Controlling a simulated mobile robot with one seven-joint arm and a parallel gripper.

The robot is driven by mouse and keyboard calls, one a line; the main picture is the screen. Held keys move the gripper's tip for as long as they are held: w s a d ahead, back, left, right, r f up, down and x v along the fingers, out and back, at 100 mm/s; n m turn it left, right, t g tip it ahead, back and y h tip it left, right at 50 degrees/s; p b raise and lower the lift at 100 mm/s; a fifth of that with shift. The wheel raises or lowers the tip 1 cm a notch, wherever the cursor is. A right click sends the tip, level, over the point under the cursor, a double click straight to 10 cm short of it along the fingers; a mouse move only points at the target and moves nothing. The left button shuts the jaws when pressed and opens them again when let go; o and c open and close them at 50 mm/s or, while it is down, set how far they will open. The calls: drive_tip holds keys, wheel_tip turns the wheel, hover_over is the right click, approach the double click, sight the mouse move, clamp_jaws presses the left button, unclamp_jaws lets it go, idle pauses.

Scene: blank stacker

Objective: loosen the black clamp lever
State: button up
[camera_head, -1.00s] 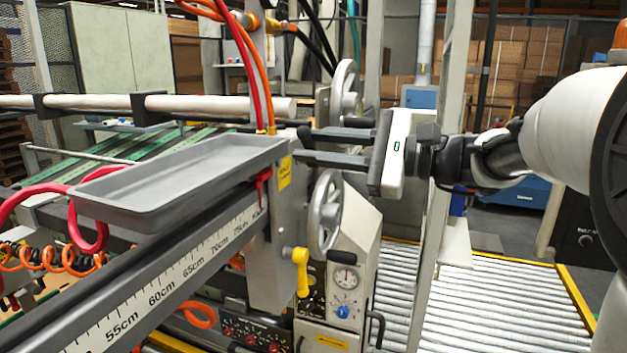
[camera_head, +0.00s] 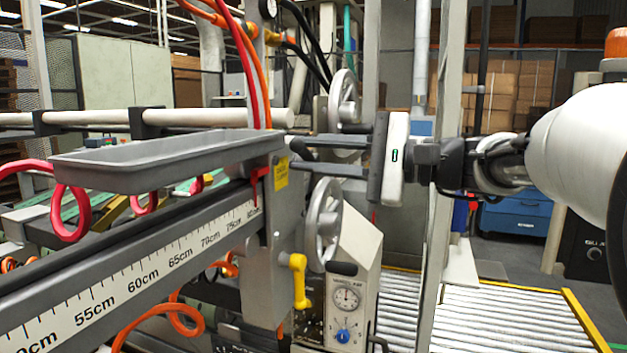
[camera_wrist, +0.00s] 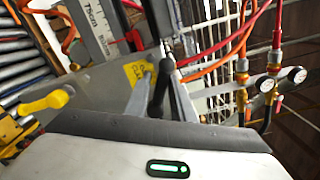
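My gripper (camera_head: 304,154) comes in from the right, its two long dark fingers reaching left and apart from each other. It is open. The fingertips are at the end of the grey ruled beam (camera_head: 187,253), beside the yellow label (camera_head: 282,171). A small black knob (camera_head: 304,132), probably the clamp lever's end, shows near the upper fingertip. In the wrist view, dark bars (camera_wrist: 164,88) stand in front of the yellow label (camera_wrist: 138,73); finger and lever are hard to tell apart there.
A grey tray (camera_head: 150,160) lies above the beam. A grey handwheel (camera_head: 323,222) and a yellow handle (camera_head: 298,278) are just below the gripper. Red and orange hoses (camera_head: 248,60) hang close behind. A grey post (camera_head: 440,180) stands near my wrist.

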drive_tip(key=shift+s+a+f+n+b, duration=0.15)
drive_tip(key=shift+f+n+b, duration=0.35)
drive_tip(key=shift+n+b, duration=0.75)
drive_tip(key=shift+s+d+f+n+b, duration=0.1)
drive_tip(key=shift+f+n+b, duration=0.45)
drive_tip(key=shift+b, duration=1.35)
drive_tip(key=shift+r, duration=0.3)
drive_tip(key=v, duration=0.9)
